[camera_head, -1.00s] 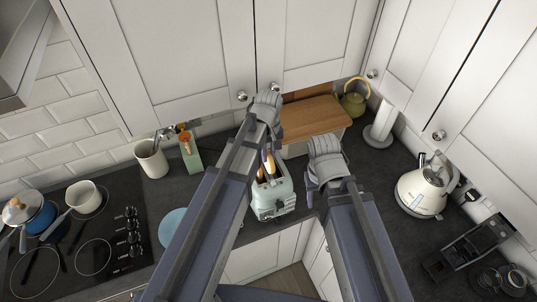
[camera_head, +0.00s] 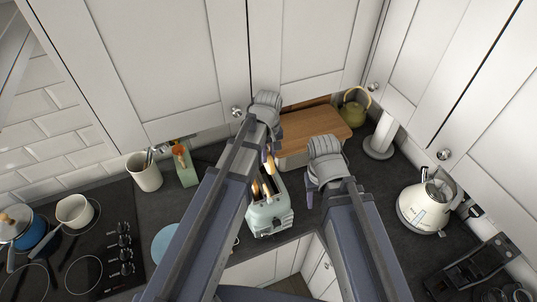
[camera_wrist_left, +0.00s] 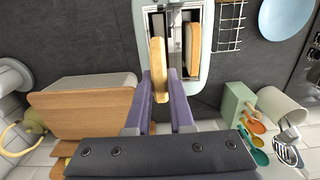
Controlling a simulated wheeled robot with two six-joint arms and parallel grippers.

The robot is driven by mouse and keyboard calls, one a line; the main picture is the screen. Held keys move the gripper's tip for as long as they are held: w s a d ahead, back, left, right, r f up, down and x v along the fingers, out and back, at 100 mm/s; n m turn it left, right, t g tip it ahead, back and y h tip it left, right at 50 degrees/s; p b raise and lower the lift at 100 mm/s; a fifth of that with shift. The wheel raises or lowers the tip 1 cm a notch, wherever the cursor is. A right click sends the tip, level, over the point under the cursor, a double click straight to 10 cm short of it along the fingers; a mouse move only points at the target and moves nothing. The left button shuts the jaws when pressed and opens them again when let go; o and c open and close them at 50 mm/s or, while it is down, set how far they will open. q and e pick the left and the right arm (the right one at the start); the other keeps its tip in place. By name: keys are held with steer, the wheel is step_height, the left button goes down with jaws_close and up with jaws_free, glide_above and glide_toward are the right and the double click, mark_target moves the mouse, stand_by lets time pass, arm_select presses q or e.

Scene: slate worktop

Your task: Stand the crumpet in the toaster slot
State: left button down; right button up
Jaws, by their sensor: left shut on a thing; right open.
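My left gripper (camera_head: 268,153) is shut on a pale brown crumpet (camera_wrist_left: 158,68), seen edge-on between its purple fingers in the left wrist view. The pale green toaster (camera_head: 270,218) stands on the worktop, and its slotted top (camera_wrist_left: 150,8) shows in the wrist view. The crumpet's far end overlaps the left slot in that view; I cannot tell whether it is inside or above it. Another bread piece (camera_wrist_left: 193,46) stands in the right slot. My right gripper (camera_head: 310,196) is open to the right of the toaster, its fingers mostly hidden by its wrist.
A wooden bread bin (camera_head: 312,133) stands behind the toaster. A green utensil box (camera_head: 186,168) and a white pot (camera_head: 145,174) stand left. A blue plate (camera_head: 166,240) lies nearer. A cream kettle (camera_head: 424,207) is at right. Cabinets (camera_head: 310,45) hang above.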

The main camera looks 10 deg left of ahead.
arm_select(q)
steer(key=shift+f, duration=0.15)
step_height(320, 180, down, 8)
steer(key=b, duration=0.9)
steer(key=shift+f, duration=0.25)
steer(key=c, duration=0.7)
jaws_free()
step_height(320, 180, up, 8)
steer(key=p, duration=0.8)
steer(key=shift+f, duration=0.15)
